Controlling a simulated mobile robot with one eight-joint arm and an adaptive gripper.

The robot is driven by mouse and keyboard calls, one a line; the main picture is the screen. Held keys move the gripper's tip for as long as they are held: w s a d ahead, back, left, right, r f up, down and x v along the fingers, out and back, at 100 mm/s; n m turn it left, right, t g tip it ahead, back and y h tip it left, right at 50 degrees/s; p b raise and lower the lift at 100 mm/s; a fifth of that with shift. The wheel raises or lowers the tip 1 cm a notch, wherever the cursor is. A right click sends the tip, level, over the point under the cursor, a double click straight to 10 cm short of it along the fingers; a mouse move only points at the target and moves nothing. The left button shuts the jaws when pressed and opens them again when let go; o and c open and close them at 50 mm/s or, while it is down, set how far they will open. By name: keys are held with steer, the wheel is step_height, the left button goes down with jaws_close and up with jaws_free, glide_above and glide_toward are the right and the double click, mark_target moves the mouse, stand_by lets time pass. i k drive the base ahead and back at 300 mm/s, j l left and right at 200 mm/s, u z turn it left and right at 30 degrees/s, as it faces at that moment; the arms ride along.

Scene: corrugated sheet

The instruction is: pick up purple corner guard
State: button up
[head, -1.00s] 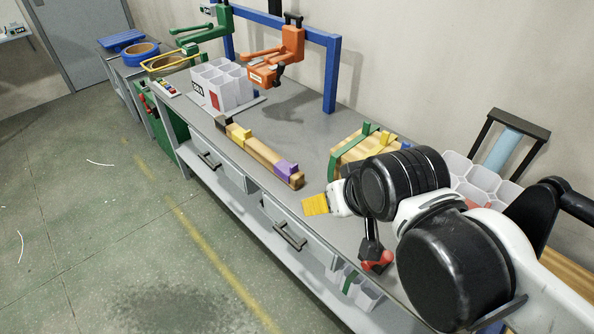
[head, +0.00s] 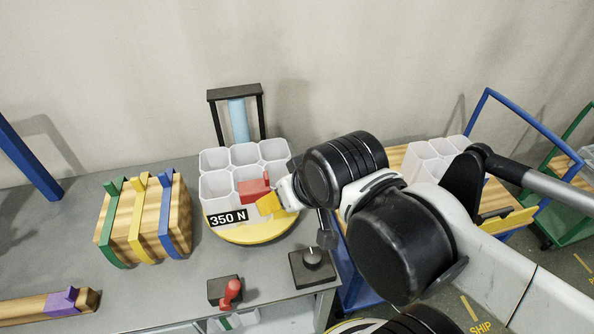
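The purple corner guard (head: 62,302) sits over the top of a wooden beam (head: 22,308) at the lower left of the head view, near the beam's right end. My gripper (head: 268,204) is in the middle of the view, at the end of my arm, with a yellow part showing at its tip. It appears in front of the white cell block, well to the right of the purple guard and apart from it. My arm hides much of the gripper, so I cannot tell whether its fingers are open or shut.
A wooden block with green, yellow and blue straps (head: 143,218) stands between guard and gripper. White cells (head: 215,187) marked 350 N stand on a yellow round base (head: 258,234). A red-handled tool (head: 230,292) and a black knobbed box (head: 312,268) lie near the bench's front edge.

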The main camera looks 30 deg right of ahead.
mark_target(61, 303)
steer(key=u, duration=1.55)
